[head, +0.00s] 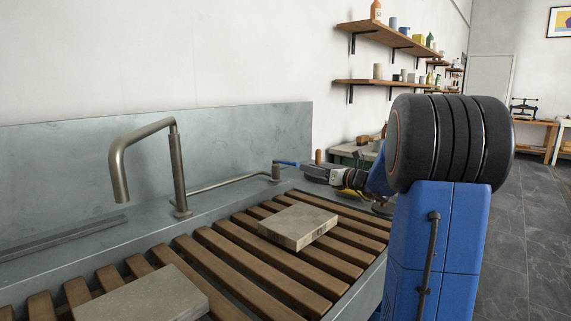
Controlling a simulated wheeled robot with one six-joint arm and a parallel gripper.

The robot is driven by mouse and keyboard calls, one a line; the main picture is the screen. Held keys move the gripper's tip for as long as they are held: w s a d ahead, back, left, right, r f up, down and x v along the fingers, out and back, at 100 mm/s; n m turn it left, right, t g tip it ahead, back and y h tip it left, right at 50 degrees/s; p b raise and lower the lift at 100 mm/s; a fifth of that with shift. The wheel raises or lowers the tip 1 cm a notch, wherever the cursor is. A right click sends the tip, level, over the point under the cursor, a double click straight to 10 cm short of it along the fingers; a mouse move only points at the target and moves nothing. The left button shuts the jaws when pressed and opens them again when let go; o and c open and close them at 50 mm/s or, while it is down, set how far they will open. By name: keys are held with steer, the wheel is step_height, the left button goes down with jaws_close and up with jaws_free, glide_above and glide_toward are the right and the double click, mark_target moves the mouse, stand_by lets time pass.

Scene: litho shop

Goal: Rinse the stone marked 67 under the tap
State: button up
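The tap (177,170) is a bent metal spout at the back of the sink, hanging over its left part. A pipe runs right from it to a valve with a blue lever (287,163). No water shows at the spout. One grey stone slab (298,224) lies flat on the wooden slats, right of the spout. A second slab (150,298) lies at the front left, cut by the lower edge. I can read no number on either. My gripper (308,170) is small and dark beside the lever's end; whether it touches or grips the lever is unclear.
The slatted rack (225,262) has bare room between the slabs. A grey splashback (230,140) stands behind the sink. Wall shelves (385,82) hold bottles and jars. A bench (350,157) stands beyond the sink. Open tiled floor (515,240) lies at the right.

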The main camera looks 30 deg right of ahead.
mark_target(278, 160)
steer(key=x, duration=1.2)
steer(key=shift+w+a, duration=0.1)
steer(key=shift+w, duration=0.1)
jaws_close()
